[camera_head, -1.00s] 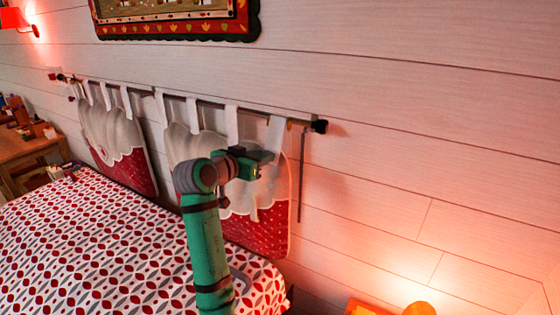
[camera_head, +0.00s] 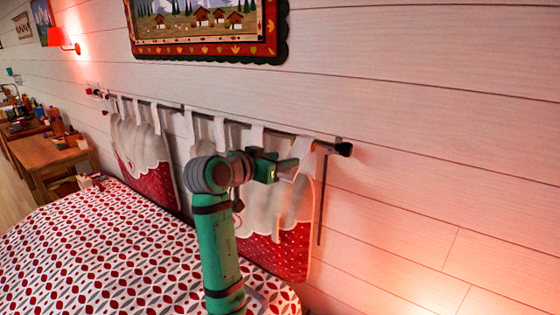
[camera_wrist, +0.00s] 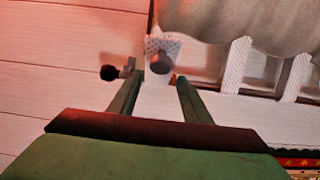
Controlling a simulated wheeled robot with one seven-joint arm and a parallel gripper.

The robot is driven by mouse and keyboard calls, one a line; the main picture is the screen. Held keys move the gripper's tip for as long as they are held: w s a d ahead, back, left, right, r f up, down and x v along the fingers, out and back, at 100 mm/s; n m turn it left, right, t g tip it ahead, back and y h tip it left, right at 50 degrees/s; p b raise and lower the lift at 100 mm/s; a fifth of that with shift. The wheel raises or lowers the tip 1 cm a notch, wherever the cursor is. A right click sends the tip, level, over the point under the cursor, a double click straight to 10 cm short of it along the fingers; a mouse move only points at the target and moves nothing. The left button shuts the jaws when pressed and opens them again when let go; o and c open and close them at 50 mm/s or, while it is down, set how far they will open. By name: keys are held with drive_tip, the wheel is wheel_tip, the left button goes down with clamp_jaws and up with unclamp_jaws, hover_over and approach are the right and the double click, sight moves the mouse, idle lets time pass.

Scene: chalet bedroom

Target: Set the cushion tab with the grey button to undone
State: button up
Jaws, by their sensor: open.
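The right headboard cushion (camera_head: 290,245), cream and red, hangs by white tabs from a dark rod. Its rightmost tab (camera_head: 306,160) is beside my gripper in the head view. In the wrist view a white patterned tab (camera_wrist: 153,46) carries a round dark grey button (camera_wrist: 161,63), just beyond my fingertips. My gripper (camera_wrist: 161,78) is open, its two fingers on either side of the button in the picture. In the head view my gripper (camera_head: 288,167) is at the tab's left. I cannot tell whether the fingers touch the tab.
The rod's black end knob (camera_head: 344,149) is close to the tab, and also shows left of my fingers in the wrist view (camera_wrist: 109,72). A framed picture (camera_head: 210,30) hangs above. The patterned bed (camera_head: 120,250) is below. The plank wall on the right is clear.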

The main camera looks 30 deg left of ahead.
drive_tip(key=v, duration=1)
drive_tip(key=shift+s+a, duration=0.15)
drive_tip(key=shift+s, duration=0.1)
drive_tip(key=shift+s+a+r, duration=0.1)
